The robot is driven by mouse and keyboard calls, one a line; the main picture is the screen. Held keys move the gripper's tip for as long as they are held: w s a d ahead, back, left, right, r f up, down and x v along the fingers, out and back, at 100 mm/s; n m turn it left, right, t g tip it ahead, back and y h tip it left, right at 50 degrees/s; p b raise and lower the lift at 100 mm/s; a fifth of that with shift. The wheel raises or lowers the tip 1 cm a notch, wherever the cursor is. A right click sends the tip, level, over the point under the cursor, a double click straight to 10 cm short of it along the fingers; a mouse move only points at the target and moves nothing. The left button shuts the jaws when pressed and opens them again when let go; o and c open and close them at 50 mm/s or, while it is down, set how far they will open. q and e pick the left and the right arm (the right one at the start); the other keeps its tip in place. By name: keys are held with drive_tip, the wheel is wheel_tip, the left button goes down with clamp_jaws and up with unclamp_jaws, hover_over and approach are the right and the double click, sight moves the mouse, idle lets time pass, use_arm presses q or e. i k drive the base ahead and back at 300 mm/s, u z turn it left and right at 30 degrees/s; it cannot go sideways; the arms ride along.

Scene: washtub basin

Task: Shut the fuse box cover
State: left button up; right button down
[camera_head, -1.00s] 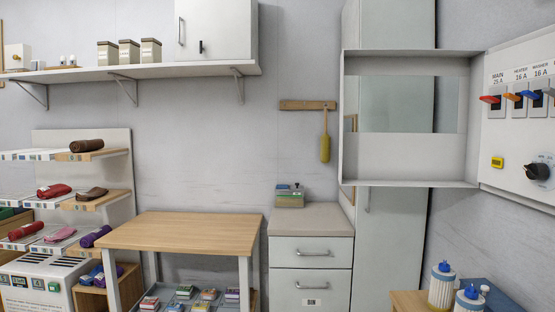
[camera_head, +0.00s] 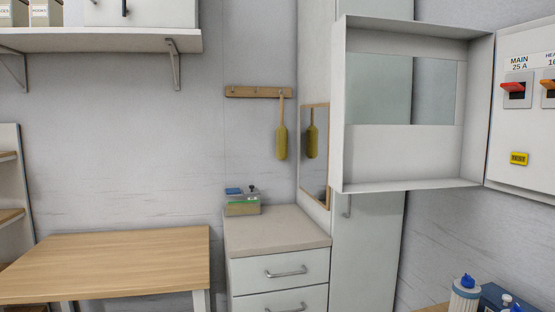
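The fuse box (camera_head: 520,130) is at the right edge, partly cut off by the frame. Its panel shows a red switch, part of an orange switch and a yellow label. The fuse box cover (camera_head: 402,157) is a pale, shallow, rimmed door with a clear window. It stands wide open, swung out to the left from the panel's left edge. The tall cabinet shows through its window. Neither of my grippers is in view.
A drawer unit (camera_head: 278,262) with a small box (camera_head: 241,203) on it stands left of the cover. A wooden table (camera_head: 110,262) is at lower left. A bottle (camera_head: 465,296) stands below the fuse box. A wall shelf (camera_head: 90,42) is at upper left.

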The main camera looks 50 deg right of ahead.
sight(363, 158)
drive_tip(key=z, duration=0.4)
drive_tip(key=i, duration=1.05)
drive_tip(key=z, duration=0.85)
